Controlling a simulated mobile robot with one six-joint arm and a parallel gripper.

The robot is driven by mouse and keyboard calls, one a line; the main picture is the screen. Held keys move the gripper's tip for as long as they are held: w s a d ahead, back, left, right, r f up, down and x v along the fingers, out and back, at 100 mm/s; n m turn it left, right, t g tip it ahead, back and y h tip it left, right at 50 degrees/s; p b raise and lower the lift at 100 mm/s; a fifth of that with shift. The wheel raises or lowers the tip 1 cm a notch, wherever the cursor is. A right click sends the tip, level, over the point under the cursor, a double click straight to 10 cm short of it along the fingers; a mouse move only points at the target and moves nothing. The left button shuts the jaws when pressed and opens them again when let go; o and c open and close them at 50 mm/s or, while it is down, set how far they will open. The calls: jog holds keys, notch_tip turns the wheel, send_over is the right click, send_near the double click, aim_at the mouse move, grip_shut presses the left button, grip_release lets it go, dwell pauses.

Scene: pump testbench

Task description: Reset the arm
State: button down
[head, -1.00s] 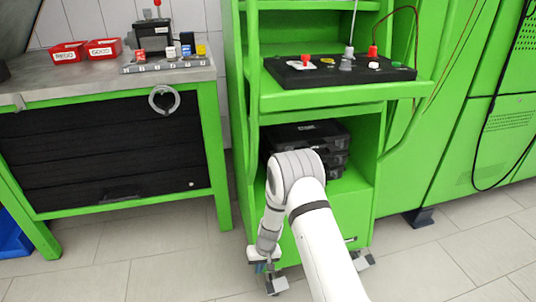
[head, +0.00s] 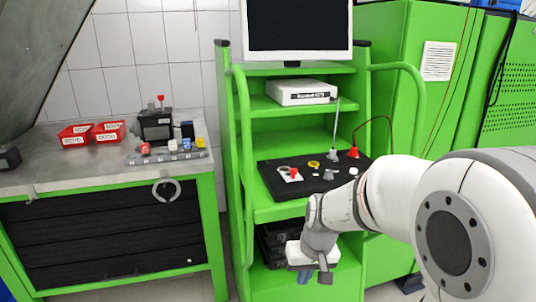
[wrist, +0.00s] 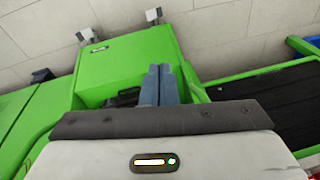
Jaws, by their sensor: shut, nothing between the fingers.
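My gripper (head: 304,276) hangs in front of the green cart, below its middle shelf, pointing down. The wrist view shows its two blue-grey fingers (wrist: 157,85) side by side and closed, with nothing between them. My white arm reaches in from the right of the head view and hides part of the cart's lower right side.
The green cart (head: 240,190) holds a black test board (head: 262,170) with plugs, a white box (head: 300,93) and a monitor (head: 298,25). A workbench (head: 95,180) stands left with red bins (head: 108,131) and a black pump unit (head: 155,124). Black cases (head: 270,243) sit low in the cart.

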jog(key=s+d+r+p, duration=0.3)
jog(key=s+r+p, duration=0.1)
jog(key=s+r, duration=0.3)
jog(key=s+d+r+m+t+h+p, duration=0.1)
jog(key=s+d+r+p, duration=0.2)
jog(key=s+r, duration=0.4)
notch_tip(320, 180, up, 2)
jog(key=shift+s+d+r+m+p, duration=0.2)
jog(key=shift+d+m+p, duration=0.1)
jog(key=shift+p, duration=0.3)
